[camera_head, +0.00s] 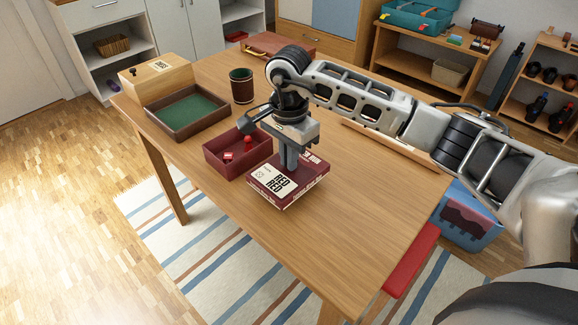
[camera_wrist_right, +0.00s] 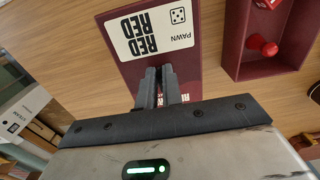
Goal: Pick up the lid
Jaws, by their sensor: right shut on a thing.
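The lid (camera_head: 270,184) is dark red with a white label reading RED RED. It lies label up at the middle of the table, in front of an open dark red box (camera_head: 222,157). My right gripper (camera_head: 289,168) points down at the lid and is shut on it. In the right wrist view the fingers (camera_wrist_right: 157,80) close together at the edge of the lid (camera_wrist_right: 130,70), whose label also reads PAWN. I cannot tell whether the lid touches the table. My left gripper is not in view.
The open box holds a red pawn (camera_wrist_right: 264,46) and a red die (camera_head: 229,156). A green-lined tray (camera_head: 165,131), a dark cup (camera_head: 241,91) and a wooden box (camera_head: 150,82) stand farther back on the table (camera_head: 330,235). The table's near part is clear.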

